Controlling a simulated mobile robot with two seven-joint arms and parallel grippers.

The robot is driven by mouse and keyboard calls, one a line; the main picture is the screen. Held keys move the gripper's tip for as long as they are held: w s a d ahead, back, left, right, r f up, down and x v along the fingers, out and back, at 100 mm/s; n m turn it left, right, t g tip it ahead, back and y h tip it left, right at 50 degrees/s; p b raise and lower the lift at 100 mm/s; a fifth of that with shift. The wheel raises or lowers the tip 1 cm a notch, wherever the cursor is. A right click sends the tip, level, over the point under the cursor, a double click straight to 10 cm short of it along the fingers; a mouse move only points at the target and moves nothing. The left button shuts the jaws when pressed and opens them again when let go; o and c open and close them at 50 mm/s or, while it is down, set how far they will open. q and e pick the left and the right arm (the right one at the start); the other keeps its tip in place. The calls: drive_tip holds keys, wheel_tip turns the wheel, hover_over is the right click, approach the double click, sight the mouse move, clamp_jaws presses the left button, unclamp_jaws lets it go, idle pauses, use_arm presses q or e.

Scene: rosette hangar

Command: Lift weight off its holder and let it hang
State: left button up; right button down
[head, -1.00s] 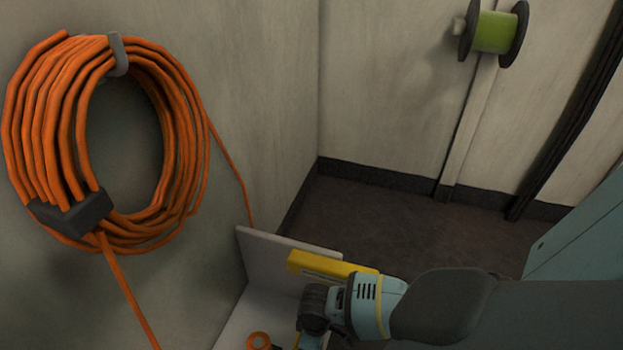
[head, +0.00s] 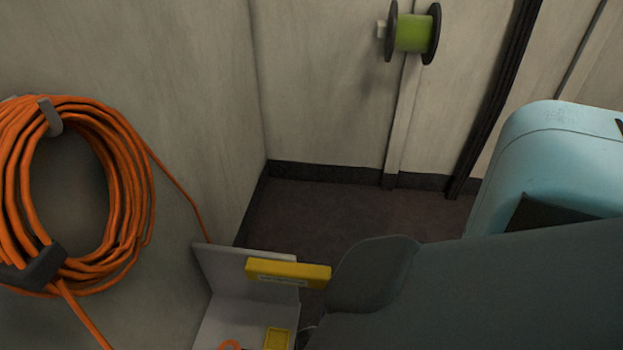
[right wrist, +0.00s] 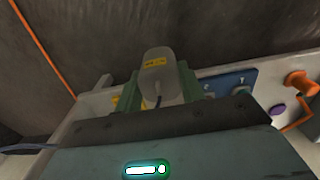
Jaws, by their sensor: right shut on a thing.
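In the right wrist view, a grey rounded body with a yellow label (right wrist: 155,68), which looks like the weight, stands between the green fingers of my right gripper (right wrist: 158,92). The gripper is shut on it. A dark cord or slot shows on its front. I cannot tell whether it touches a holder, and its lower part is hidden by the gripper. In the head view my right gripper is hidden behind my own arm, near the light grey shelf (head: 225,320). My left gripper is in neither view.
A yellow bar (head: 288,273) sits at the shelf's upright back panel. A yellow square (head: 277,338) lies on the shelf. An orange cable coil (head: 125,190) hangs on the left wall. A green spool (head: 413,33) is on the far wall. A blue panel (right wrist: 232,85) and orange peg (right wrist: 300,82) are nearby.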

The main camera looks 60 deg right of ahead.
drive_tip(key=s+d+p, duration=0.3)
drive_tip(key=s, duration=0.5)
idle(1.1)
drive_tip(key=w+d, duration=0.2)
drive_tip(key=d, duration=0.4)
drive_tip(key=w+d+b, duration=0.1)
drive_tip(key=w+d, duration=0.2)
drive_tip(key=d, duration=0.4)
drive_tip(key=shift+w+b, duration=0.3)
drive_tip(key=shift+w, duration=0.05)
idle(1.4)
